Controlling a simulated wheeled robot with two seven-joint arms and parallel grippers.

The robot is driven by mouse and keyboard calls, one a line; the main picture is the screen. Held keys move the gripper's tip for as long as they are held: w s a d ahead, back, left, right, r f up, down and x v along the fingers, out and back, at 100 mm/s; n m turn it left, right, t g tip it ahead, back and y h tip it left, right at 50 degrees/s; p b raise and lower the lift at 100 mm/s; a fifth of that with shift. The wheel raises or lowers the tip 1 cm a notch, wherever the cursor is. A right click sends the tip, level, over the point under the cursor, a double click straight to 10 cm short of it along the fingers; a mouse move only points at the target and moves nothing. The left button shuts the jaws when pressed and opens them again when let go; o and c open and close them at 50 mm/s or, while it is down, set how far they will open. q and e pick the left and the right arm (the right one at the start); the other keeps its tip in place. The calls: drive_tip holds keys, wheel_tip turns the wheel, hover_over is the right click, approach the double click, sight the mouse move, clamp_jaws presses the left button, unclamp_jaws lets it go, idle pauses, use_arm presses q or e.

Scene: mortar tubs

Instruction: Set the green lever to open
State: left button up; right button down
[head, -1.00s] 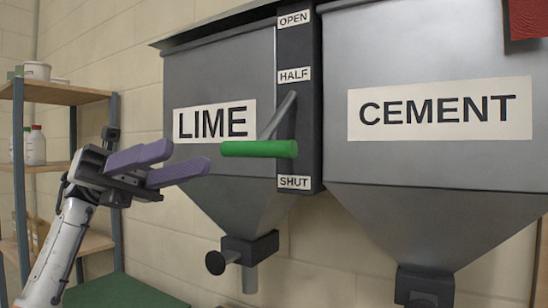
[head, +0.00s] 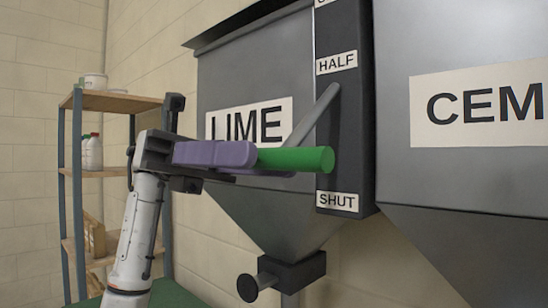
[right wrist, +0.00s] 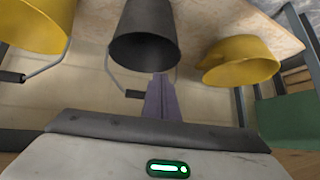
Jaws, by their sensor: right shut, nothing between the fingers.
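The green lever handle (head: 300,160) sticks out from the dark plate (head: 345,110) of the LIME hopper (head: 235,80). It stands between the HALF label (head: 337,63) and the SHUT label (head: 338,202), nearer SHUT. The OPEN label is cut off at the top of the head view. My left gripper (head: 250,163) is at the handle's left end. One purple finger hides that end, and part of the other shows below it; I cannot tell whether they grip it. My right gripper (right wrist: 162,97) is shut and empty in the right wrist view, away from the lever.
The CEMENT hopper (head: 440,170) stands at the right. A shelf (head: 110,101) with white bottles (head: 92,152) is at the left, behind my left arm. In the right wrist view, a black bucket (right wrist: 145,40) and yellow buckets (right wrist: 240,62) are in front of my right gripper.

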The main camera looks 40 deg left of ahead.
sight(274, 160)
use_arm(q)
drive_tip(key=shift+s+d, duration=0.1)
drive_tip(key=shift+d, duration=1.4)
clamp_jaws()
drive_tip(key=shift+r, duration=0.15)
